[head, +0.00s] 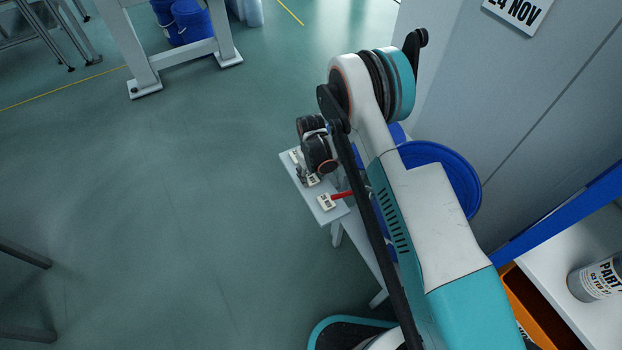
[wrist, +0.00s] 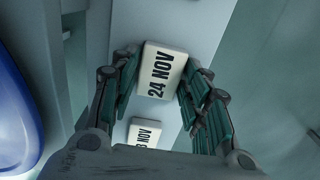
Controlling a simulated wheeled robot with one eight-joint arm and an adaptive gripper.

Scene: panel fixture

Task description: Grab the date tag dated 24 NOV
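The date tag reading 24 NOV (wrist: 162,72) is a pale block with black print. In the wrist view it lies between the fingertips of my gripper (wrist: 160,63), which stand on either side of it. The fingers look open; whether they touch the tag's sides is unclear. A second tag (wrist: 145,133), partly hidden by my gripper's body, shows "3 NOV". In the head view my gripper (head: 304,176) is over the narrow white table (head: 343,214), and its fingers are mostly hidden. A tag (head: 326,202) sits near the table's front corner, its print too small to read.
A sign reading 24 NOV (head: 517,12) is on the grey panel at upper right. A blue round bin (head: 462,185) is behind my arm. A red rod (head: 342,195) is beside the front tag. A labelled can (head: 598,278) stands on a white shelf at right.

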